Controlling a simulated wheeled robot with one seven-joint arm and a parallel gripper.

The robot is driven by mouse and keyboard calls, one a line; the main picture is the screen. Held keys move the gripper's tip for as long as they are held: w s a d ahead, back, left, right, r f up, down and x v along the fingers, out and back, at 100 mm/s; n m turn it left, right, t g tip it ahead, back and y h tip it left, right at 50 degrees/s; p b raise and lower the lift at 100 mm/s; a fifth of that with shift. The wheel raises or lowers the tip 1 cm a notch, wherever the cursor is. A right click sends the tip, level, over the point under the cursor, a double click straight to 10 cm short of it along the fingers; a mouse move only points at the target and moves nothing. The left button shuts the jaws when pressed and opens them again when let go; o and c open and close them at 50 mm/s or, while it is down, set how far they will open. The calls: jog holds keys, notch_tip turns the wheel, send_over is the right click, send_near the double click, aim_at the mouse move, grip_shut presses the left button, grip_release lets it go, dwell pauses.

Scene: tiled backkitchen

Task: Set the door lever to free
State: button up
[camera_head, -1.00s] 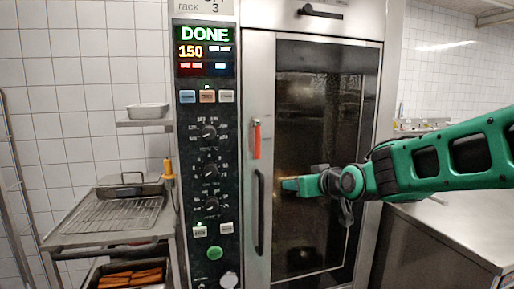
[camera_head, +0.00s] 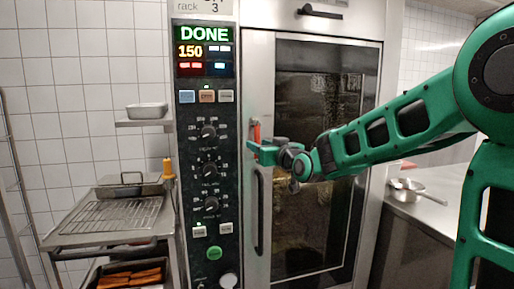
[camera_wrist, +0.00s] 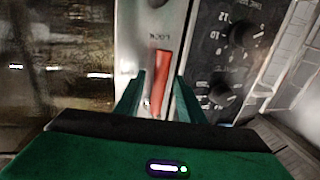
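The red door lever (camera_head: 256,131) is on the oven door frame, above the long black handle, and stands upright. In the wrist view the red lever (camera_wrist: 159,82) lies between the two green fingers, below a "LOCK" label. My gripper (camera_head: 256,150) is at the lever's lower end in the head view and hides that end. In the wrist view my gripper (camera_wrist: 158,98) has its fingers spread on either side of the lever, with a gap visible to each. Whether a finger touches it cannot be told.
The oven door (camera_head: 310,230) is closed, with its black vertical handle (camera_head: 259,212) just below my gripper. The control panel (camera_head: 209,150) with knobs is to the left and its display reads DONE, 150. A wire-rack trolley (camera_head: 122,215) stands farther left. A steel counter (camera_head: 440,225) with pans is at right.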

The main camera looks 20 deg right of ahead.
jog(key=shift+w+a, duration=0.2)
jog(key=shift+w, duration=0.8)
grip_shut()
jog(key=shift+d, duration=0.15)
jog(key=shift+a, duration=0.2)
